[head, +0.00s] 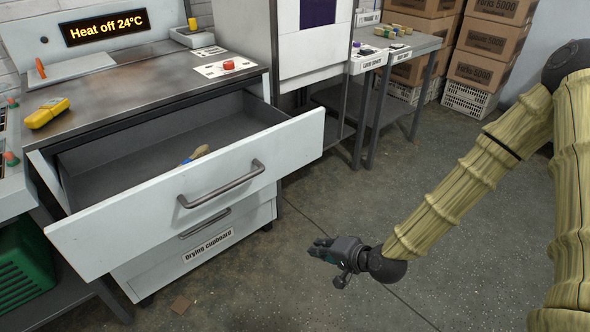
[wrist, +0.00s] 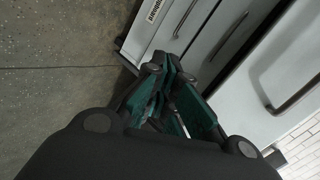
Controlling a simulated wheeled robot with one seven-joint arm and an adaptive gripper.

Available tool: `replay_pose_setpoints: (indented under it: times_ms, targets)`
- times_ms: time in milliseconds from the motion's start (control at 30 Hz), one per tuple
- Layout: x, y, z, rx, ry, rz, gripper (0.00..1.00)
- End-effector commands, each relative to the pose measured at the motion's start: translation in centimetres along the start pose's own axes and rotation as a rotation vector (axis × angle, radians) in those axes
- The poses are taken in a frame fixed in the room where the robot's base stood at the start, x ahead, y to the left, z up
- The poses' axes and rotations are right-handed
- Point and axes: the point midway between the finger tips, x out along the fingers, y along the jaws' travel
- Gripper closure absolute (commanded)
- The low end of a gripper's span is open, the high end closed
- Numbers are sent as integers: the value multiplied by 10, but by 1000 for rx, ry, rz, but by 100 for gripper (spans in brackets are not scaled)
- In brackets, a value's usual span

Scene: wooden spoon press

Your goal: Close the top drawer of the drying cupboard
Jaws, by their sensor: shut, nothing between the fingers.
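The drying cupboard (head: 205,247) stands at the left in the head view, with its name label on a lower drawer. Its top drawer (head: 185,203) is pulled well out, and its white front carries a grey bar handle (head: 222,184). A small item with a wooden part (head: 197,153) lies inside the drawer, partly hidden by the front. My gripper (head: 322,250) is in the air to the right of the drawer front, apart from it. In the wrist view my gripper (wrist: 172,75) is shut and empty, with the cupboard fronts beyond it.
A yellow device (head: 47,112) and a red button (head: 229,65) are on the cupboard top. A green crate (head: 24,265) is at lower left. A side table (head: 418,46) and stacked boxes (head: 490,40) stand at the back. The floor around my gripper is clear.

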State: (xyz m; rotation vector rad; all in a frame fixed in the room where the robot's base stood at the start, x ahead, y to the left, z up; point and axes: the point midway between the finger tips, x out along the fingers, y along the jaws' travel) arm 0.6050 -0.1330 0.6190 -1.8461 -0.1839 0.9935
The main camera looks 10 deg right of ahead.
Motion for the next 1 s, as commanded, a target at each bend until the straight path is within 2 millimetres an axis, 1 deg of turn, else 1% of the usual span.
replay_pose_setpoints:
  times_ms: [33,167,200,300,400,500,667,767,1000]
  targets:
    - [7,-10,-16,32,28,-67,100]
    - [5,-52,-54,106,78,-233,100]
    - [2,-65,-64,126,90,-282,100]
    - [-7,-92,-89,167,114,-392,100]
    - [-17,-112,-107,196,129,-479,100]
    - [-26,-126,-118,215,135,-536,100]
    - [-31,-137,-126,225,138,-572,100]
    - [-26,-140,-128,226,138,-573,100]
    - [-2,-154,-133,223,138,-571,100]
